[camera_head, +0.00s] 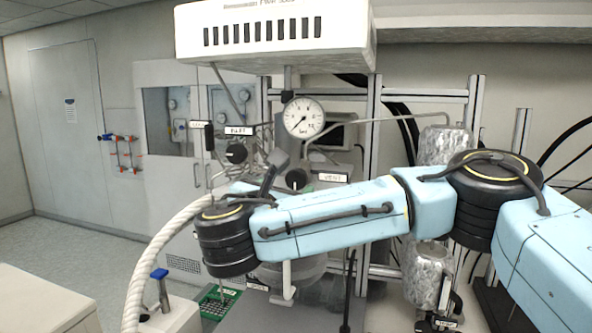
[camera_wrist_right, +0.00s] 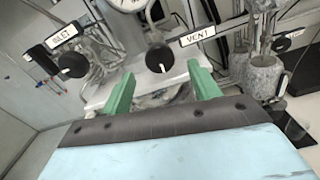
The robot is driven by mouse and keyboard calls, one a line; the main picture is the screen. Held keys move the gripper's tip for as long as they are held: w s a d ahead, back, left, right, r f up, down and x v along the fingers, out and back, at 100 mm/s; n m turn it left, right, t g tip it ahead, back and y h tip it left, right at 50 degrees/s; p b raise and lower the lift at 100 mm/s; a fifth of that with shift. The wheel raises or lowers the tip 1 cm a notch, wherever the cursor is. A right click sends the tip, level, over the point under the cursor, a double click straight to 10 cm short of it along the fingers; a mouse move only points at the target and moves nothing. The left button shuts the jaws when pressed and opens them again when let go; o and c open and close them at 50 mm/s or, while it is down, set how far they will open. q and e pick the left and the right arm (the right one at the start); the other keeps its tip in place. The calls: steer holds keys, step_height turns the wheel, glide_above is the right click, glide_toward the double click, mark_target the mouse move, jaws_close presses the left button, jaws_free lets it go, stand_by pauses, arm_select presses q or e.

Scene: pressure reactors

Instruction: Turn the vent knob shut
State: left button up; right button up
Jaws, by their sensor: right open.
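The vent knob (camera_head: 297,179) is a round black knob on the reactor's front, left of its VENT label (camera_head: 333,178). In the right wrist view the knob (camera_wrist_right: 160,60) shows a short white mark pointing down, with the VENT label (camera_wrist_right: 197,36) to its upper right. My right gripper (camera_wrist_right: 162,87) is open, its two green fingers spread apart with nothing between them. The knob appears ahead of the fingers, roughly centred between them; no contact is visible. In the head view my right arm hides much of the area below the knob. My left gripper is not in view.
A black inlet knob (camera_wrist_right: 73,64) with an INLET label (camera_wrist_right: 62,36) is left of the vent knob. A pressure gauge (camera_head: 304,117) sits above. Metal tubes and a white ribbed hose (camera_head: 157,255) are close by. A grey cylinder (camera_wrist_right: 262,76) stands right.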

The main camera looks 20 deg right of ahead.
mark_target(295, 181)
steer(key=p+x, duration=0.1)
steer(key=x, duration=0.5)
steer(key=shift+w+d+p, duration=0.1)
steer(key=shift+d+p, duration=0.05)
steer(key=shift+p, duration=0.2)
steer(key=shift+c, duration=0.2)
steer(key=c, duration=0.9)
